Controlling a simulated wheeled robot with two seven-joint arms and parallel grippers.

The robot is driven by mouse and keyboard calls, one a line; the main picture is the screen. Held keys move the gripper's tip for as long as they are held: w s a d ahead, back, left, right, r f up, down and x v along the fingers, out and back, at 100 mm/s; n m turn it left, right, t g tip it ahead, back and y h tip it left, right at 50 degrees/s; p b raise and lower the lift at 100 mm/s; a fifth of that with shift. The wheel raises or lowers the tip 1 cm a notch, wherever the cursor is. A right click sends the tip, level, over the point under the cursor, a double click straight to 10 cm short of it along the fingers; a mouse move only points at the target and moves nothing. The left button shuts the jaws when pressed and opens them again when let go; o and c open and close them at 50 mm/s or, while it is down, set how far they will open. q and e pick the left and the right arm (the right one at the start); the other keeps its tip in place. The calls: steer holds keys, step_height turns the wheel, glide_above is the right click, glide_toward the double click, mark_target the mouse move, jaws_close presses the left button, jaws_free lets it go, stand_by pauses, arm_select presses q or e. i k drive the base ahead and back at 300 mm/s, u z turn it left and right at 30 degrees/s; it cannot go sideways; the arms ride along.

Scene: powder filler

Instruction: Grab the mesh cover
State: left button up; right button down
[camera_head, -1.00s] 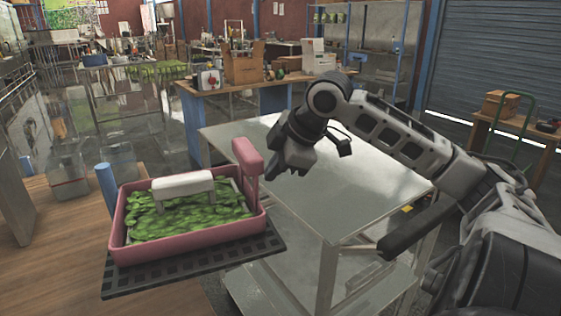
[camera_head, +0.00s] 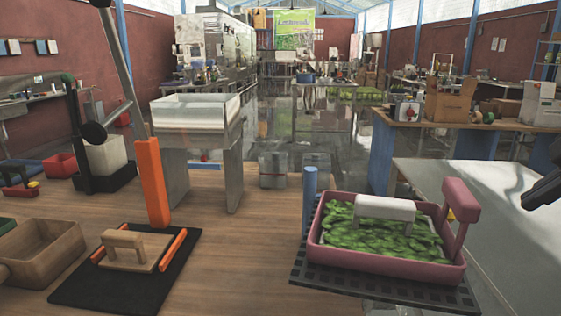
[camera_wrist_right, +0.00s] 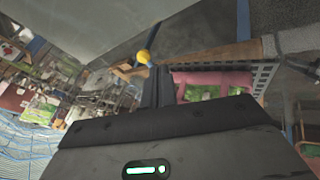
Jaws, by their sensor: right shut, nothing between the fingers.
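A pink tray (camera_head: 395,263) full of green leaves stands on a black perforated shelf (camera_head: 330,275) at the lower right of the head view. A white handle (camera_head: 385,207) lies across the leaves; a mesh under it cannot be made out. A pink upright handle (camera_head: 459,205) rises at the tray's right end. My right gripper (camera_head: 545,187) shows only as a dark part at the head view's right edge, apart from the tray. In the right wrist view its fingers (camera_wrist_right: 157,85) are together and empty, and the pink tray (camera_wrist_right: 213,78) shows beyond them. My left gripper is out of view.
A grey metal table (camera_head: 500,190) is right of the tray. A blue post (camera_head: 309,200) rises behind the shelf. On the wooden surface at left are a black mat (camera_head: 100,290) with a wooden handled board (camera_head: 130,250), a wooden box (camera_head: 55,255) and a metal hopper (camera_head: 195,118).

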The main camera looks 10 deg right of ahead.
mark_target(395, 209)
steer(key=k, duration=0.95)
